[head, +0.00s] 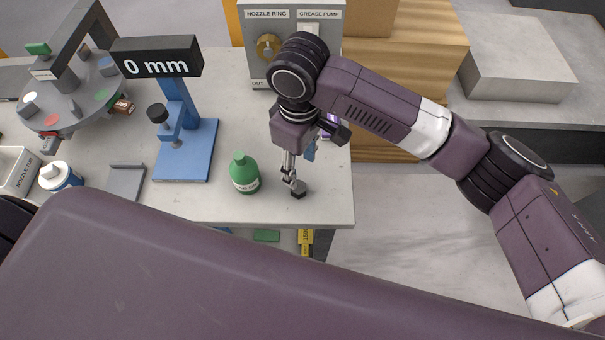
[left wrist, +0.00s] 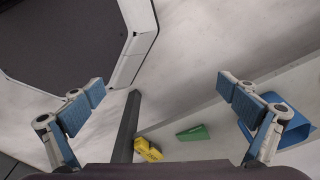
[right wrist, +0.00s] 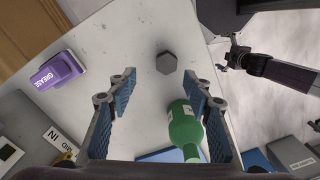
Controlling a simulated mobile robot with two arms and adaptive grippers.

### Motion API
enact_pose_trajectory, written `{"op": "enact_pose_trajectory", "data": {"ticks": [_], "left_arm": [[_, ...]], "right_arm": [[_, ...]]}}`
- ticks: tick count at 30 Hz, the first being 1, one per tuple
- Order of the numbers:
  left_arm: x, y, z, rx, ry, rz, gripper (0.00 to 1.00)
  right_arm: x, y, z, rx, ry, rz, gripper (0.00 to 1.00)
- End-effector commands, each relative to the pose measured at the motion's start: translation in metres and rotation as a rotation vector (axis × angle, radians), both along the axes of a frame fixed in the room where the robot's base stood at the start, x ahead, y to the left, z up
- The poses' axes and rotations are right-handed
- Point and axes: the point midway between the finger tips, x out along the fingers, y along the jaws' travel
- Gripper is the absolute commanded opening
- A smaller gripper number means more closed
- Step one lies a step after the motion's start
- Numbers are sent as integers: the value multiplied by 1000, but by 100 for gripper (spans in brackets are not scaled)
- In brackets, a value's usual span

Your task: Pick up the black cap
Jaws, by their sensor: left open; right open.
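A small dark hexagonal piece, which looks like the black cap (head: 299,193), lies on the worktop near its front right corner. In the right wrist view the cap (right wrist: 166,62) lies flat on the pale surface, ahead of the fingertips and between their lines. My right gripper (head: 291,178) is open and empty, pointing down over the cap; it also shows in the right wrist view (right wrist: 155,84). I cannot tell the exact height between them. My left gripper (left wrist: 160,84) is open and empty, away from the worktop, with floor below it.
A green bottle (head: 244,175) stands just left of the cap, close to a right finger in the right wrist view (right wrist: 185,128). A blue gauge stand (head: 190,150) is farther left. A purple grease container (right wrist: 58,72) stands beyond the cap. The worktop's right edge is near.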

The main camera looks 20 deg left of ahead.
Motion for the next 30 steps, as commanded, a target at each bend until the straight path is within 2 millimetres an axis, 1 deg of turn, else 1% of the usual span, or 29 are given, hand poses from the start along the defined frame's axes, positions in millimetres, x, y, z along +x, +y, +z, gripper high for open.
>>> {"op": "enact_pose_trajectory", "data": {"ticks": [7, 9, 11, 13, 16, 21, 23, 26, 30], "left_arm": [[-36, 2, 10, 4, 49, -1, 100], [-44, 2, 15, 5, 59, -1, 100], [-46, 2, 18, 5, 62, -2, 100], [-45, 2, 19, 4, 61, -2, 100], [-37, 2, 20, 3, 51, -2, 100], [-15, 0, 21, 0, 18, -2, 100], [-11, -1, 21, -1, 14, -2, 100], [-12, -1, 21, -1, 15, -2, 100], [-19, 0, 21, 0, 24, -2, 100]], "right_arm": [[-4, -1, -27, -2, 3, 1, 46], [-6, -2, -38, -4, 2, 0, 46], [-7, -2, -48, -2, 3, -1, 46], [-6, -2, -58, -1, 0, -3, 46], [-6, -2, -65, 0, -1, -1, 46], [-6, -1, -68, 0, -2, 0, 46], [-6, -1, -68, 0, -2, 0, 46], [-6, -1, -67, 0, -2, 0, 36], [-6, -1, -67, 0, -2, 0, 21]]}}
